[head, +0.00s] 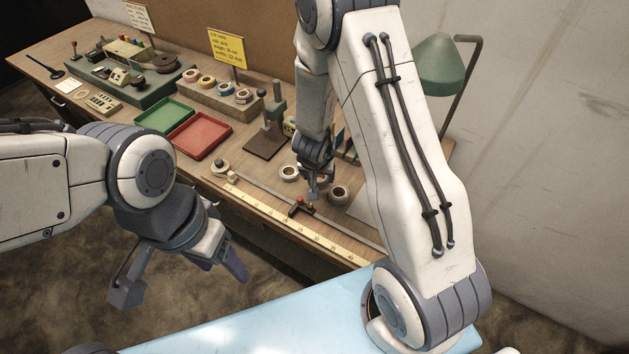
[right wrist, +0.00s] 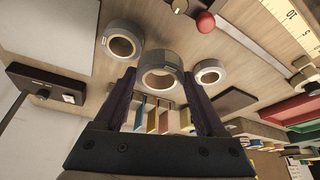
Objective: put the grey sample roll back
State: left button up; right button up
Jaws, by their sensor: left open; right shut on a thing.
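My right gripper (right wrist: 160,95) is shut on a grey roll (right wrist: 148,60), which sits between its two dark fingertips in the right wrist view. In the head view my right gripper (head: 315,184) is low over the right part of the workbench and mostly hides the held roll. Another grey roll (right wrist: 120,32) shows to the left of the held one, and a smaller-looking roll (right wrist: 210,66) shows to its right. In the head view these two are the roll (head: 339,186) and the roll (head: 289,166). My left gripper (head: 182,281) is open and empty, in front of the bench.
A long ruler (head: 290,229) and a rail with a red-knobbed slider (head: 299,206) run along the bench front. A green tray (head: 164,112), a red tray (head: 202,132) and a rack of coloured rolls (head: 205,98) are left of my right gripper. A green lamp (head: 438,65) stands at right.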

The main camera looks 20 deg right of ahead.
jog(key=w+f, duration=0.1)
jog(key=w, duration=0.1)
jog(key=shift+w+a+f+p, duration=0.15)
jog(key=shift+w+f+p, duration=0.15)
jog(key=shift+w+f, duration=0.1)
notch_tip(320, 180, down, 4)
jog(key=b, duration=0.4)
jog(key=shift+b, duration=0.3)
jog(key=shift+f, duration=0.15)
jog(key=o, duration=1.2)
jog(key=shift+c, duration=0.2)
